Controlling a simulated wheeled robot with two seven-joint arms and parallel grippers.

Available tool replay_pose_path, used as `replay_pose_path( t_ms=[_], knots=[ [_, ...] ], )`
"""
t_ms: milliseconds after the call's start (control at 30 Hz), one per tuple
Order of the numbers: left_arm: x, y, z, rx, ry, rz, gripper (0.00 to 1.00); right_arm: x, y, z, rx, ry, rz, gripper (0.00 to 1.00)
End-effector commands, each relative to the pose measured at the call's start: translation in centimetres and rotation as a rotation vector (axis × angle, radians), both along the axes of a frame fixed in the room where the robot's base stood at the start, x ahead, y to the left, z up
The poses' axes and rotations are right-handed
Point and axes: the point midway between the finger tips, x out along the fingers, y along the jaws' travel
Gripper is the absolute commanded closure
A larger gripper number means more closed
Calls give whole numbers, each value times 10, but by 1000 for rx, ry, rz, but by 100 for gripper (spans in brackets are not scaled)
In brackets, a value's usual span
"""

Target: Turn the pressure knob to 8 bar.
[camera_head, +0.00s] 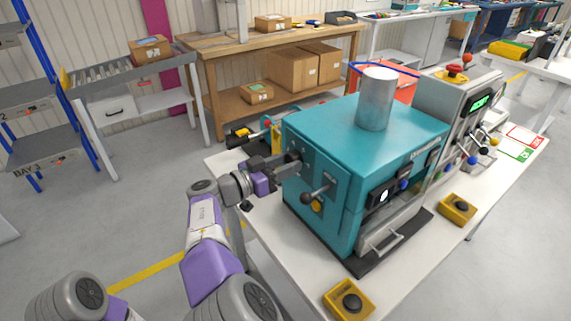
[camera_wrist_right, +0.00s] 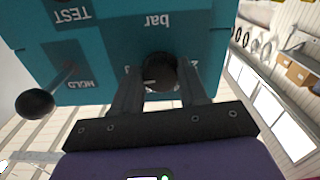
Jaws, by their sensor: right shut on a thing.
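The pressure knob (camera_head: 293,156) is a dark round knob on the left end face of the teal machine (camera_head: 330,195). In the right wrist view the knob (camera_wrist_right: 160,72) sits under the upside-down word "bar", with a pale mark on it. My right gripper (camera_head: 281,163) reaches it from the left, and its two fingers (camera_wrist_right: 160,90) are closed on either side of the knob. The scale numbers are mostly hidden by the fingers, so I cannot tell the setting. My left gripper is not in view.
A lever with a black ball (camera_wrist_right: 35,104) stands beside the knob, near the words TEST and HOLD. A metal cylinder (camera_head: 376,98) stands on the machine. Yellow button boxes (camera_head: 457,209) sit on the white table (camera_head: 290,262).

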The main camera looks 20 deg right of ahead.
Motion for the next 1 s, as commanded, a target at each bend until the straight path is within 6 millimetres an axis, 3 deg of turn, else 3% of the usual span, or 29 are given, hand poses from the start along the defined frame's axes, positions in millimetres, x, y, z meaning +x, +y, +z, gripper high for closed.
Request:
replay_pose_path(
  t_ms=[300, 800, 833, 1000],
  knots=[
    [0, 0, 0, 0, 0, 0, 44, 0, 1, 0, 35, -98, 1, 88],
    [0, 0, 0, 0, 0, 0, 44, 1, 1, 0, 42, -115, 1, 88],
    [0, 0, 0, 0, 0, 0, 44, 1, 1, 0, 42, -115, 1, 54],
    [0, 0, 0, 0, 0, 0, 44, 1, 1, 0, 41, -114, 1, 32]
  ],
)
